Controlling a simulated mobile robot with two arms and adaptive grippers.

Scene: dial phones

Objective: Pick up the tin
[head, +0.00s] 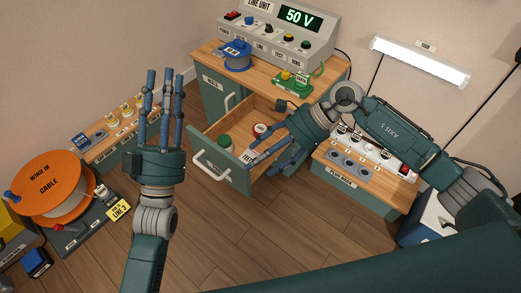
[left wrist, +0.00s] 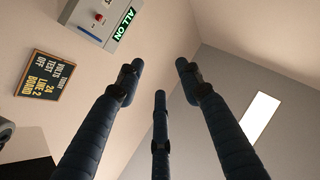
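An open drawer (head: 232,172) under the workbench holds a green-topped round container (head: 224,142) at its left. A small round item with a red and white top (head: 260,129) lies further back in it. I cannot tell for certain which of these is the tin. My right gripper (head: 266,163) reaches over the drawer's right side, to the right of both items. Its fingers look spread, with nothing seen between them. My left gripper (head: 164,86) is raised, fingers up and open, left of the drawer. In the left wrist view its fingers (left wrist: 160,85) are apart and empty.
The bench top carries a blue reel (head: 237,57), a green device (head: 290,83) and a grey line unit (head: 277,30). A lower bench with switches (head: 362,165) stands right. An orange cable drum (head: 47,184) stands left. The wooden floor in front is clear.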

